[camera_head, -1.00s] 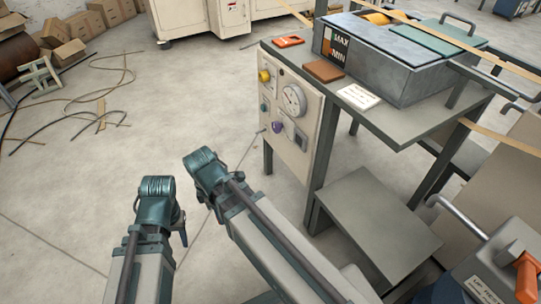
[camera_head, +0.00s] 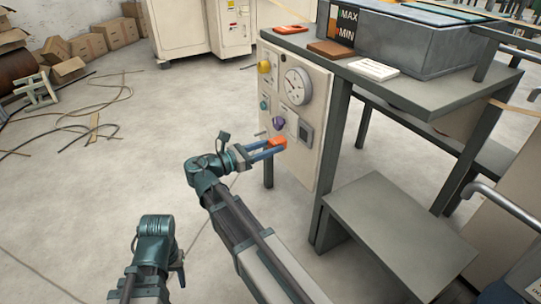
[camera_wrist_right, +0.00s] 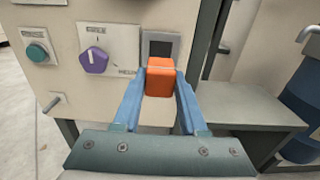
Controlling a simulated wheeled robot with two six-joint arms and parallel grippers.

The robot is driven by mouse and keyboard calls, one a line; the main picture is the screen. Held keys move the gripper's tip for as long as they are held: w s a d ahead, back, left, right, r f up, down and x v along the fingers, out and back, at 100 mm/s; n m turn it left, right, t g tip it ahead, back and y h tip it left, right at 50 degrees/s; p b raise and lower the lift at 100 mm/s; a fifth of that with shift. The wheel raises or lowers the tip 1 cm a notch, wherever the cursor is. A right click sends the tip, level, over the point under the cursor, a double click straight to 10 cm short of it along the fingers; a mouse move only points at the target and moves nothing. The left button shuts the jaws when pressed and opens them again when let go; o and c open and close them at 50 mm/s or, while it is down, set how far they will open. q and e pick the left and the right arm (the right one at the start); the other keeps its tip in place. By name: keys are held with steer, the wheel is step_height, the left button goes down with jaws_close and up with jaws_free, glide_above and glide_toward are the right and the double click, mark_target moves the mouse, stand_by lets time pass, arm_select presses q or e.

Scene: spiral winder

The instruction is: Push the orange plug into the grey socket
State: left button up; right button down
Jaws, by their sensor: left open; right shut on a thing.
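The orange plug (camera_head: 277,143) is a small block held between the blue fingers of my right gripper (camera_head: 272,149). In the right wrist view the plug (camera_wrist_right: 160,77) sits between the fingertips, just below and in front of the grey socket (camera_wrist_right: 161,46). The socket is a grey square with a dark opening on the cream panel, and it also shows in the head view (camera_head: 306,133). The plug appears apart from it. My left gripper (camera_head: 160,240) is low at the left, away from the panel; its fingers are hidden behind its wrist.
The panel (camera_head: 318,165) carries a gauge (camera_head: 298,86), a yellow knob (camera_head: 264,67), a purple knob (camera_head: 279,124) and a green button (camera_wrist_right: 37,53). A peg (camera_wrist_right: 54,101) sticks out at lower left. A table (camera_head: 440,92) and low step (camera_head: 400,225) stand to the right.

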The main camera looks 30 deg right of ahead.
steer(key=shift+r, duration=0.1)
steer(key=shift+d, duration=0.1)
steer(key=shift+w+d, duration=0.2)
steer(key=shift+d, duration=2.6)
steer(key=shift+d, duration=0.55)
stand_by(0.4)
steer(key=shift+c, duration=1.8)
jaws_free()
steer(key=s+a, duration=0.1)
steer(key=a, duration=1.2)
steer(key=shift+a, duration=0.4)
